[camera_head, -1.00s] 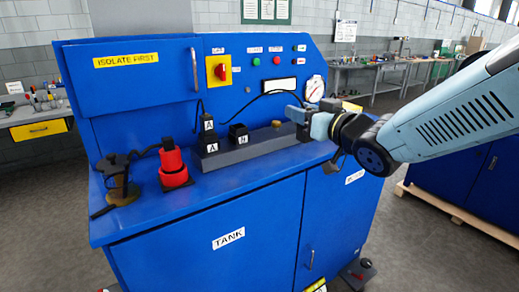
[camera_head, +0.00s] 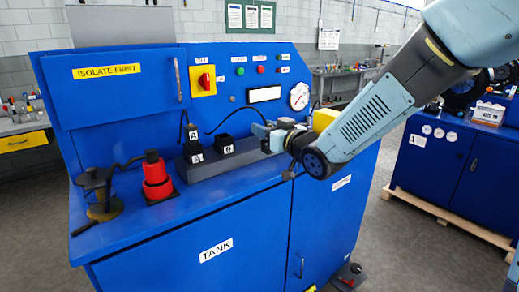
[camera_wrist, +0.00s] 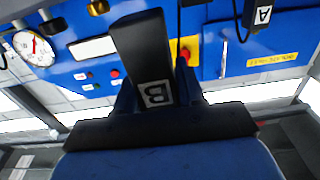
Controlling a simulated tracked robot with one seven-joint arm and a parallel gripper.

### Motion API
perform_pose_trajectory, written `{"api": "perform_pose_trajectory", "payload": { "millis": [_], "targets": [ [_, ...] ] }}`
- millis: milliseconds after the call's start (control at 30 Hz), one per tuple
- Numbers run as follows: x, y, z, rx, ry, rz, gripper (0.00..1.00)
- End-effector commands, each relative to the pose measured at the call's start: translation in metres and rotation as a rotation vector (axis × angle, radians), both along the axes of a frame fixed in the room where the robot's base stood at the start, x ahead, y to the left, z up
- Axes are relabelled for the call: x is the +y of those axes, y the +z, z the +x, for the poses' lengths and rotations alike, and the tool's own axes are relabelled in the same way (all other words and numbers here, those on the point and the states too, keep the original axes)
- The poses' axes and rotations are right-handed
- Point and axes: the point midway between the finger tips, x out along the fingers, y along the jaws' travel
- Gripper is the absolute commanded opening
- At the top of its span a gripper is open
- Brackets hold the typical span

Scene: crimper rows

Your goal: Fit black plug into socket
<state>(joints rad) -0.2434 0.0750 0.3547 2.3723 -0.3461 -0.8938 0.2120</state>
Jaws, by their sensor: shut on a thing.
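My gripper (camera_head: 264,132) is shut on a black plug (camera_wrist: 145,55) with a white B label, upside down in the wrist view. The plug is hardly visible in the head view. A dark rail (camera_head: 235,158) on the blue bench carries a black block marked B (camera_head: 223,144), seemingly a socket, standing left of my gripper with a gap between. Left of it, a black plug marked A (camera_head: 192,133) sits on another block marked A (camera_head: 196,155). The plug marked A also shows in the wrist view (camera_wrist: 259,14).
A red cylindrical part (camera_head: 156,177) and a dark stand (camera_head: 99,190) are on the bench left of the rail. Behind the rail is a blue panel with a red switch (camera_head: 204,80) and a gauge (camera_head: 299,97). A black cable arches behind the rail.

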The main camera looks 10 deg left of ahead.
Motion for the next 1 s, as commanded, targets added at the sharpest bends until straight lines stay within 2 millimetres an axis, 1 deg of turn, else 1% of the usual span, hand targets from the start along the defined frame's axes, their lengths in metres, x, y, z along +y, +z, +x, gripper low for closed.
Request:
{"api": "perform_pose_trajectory", "payload": {
  "millis": [33, 200, 367, 567, 667, 800, 867, 1000],
  "targets": [
    [0.003, -0.007, 0.004, 0.004, 0.000, 0.000, 0.06],
    [0.013, -0.025, 0.016, 0.004, 0.001, 0.000, 0.06],
    [0.018, -0.036, 0.023, 0.001, 0.001, 0.001, 0.06],
    [0.021, -0.040, 0.027, 0.000, 0.001, 0.000, 0.06],
    [0.023, -0.047, 0.031, 0.001, 0.000, 0.000, 0.06],
    [0.023, -0.067, 0.030, 0.003, 0.001, 0.000, 0.06],
    [0.023, -0.072, 0.030, 0.003, 0.001, 0.000, 0.06],
    [0.023, -0.075, 0.030, -0.001, 0.001, 0.001, 0.06]
  ]
}}
